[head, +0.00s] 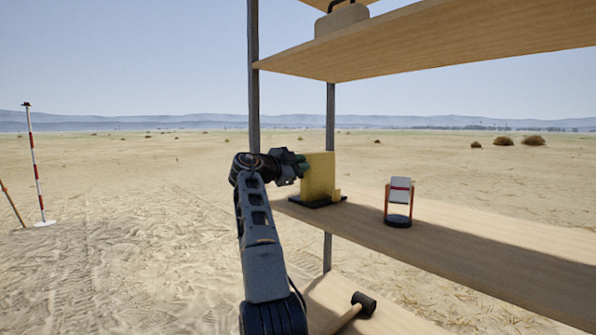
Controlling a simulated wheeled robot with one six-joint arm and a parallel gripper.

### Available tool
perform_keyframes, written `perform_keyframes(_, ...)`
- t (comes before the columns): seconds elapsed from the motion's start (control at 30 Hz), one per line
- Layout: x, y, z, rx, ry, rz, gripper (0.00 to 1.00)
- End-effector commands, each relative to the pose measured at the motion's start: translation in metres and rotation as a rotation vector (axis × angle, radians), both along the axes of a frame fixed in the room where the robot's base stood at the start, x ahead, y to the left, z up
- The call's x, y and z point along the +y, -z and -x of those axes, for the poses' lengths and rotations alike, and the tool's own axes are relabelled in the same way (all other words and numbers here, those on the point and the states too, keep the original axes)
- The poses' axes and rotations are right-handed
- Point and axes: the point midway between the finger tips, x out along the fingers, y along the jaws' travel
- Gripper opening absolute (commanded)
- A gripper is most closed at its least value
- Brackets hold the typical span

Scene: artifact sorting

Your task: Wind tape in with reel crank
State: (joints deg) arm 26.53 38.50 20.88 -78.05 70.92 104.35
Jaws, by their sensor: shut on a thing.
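The tape reel (320,175) is a yellow, box-shaped body on a dark base, standing upright near the left end of the middle shelf. My gripper (301,165) reaches it from the left and is shut at the reel's left side, at the height of its upper half. The reel crank is hidden by my gripper, which is closed on it as far as I can tell. The tape cannot be made out from here.
An orange-framed device with a pale tilted top (398,200) stands on the middle shelf (470,246), right of the reel. A dark-headed mallet (364,303) lies on the lower shelf. A case (341,20) sits on the upper shelf. Shelf posts rise behind my arm.

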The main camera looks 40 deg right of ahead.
Motion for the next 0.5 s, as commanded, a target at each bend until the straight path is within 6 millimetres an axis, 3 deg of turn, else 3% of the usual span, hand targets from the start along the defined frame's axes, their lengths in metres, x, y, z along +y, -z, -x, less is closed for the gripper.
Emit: perform_keyframes(0.5, 0.001, 0.016, 0.014, -0.382, -0.005, 0.031, 0.0)
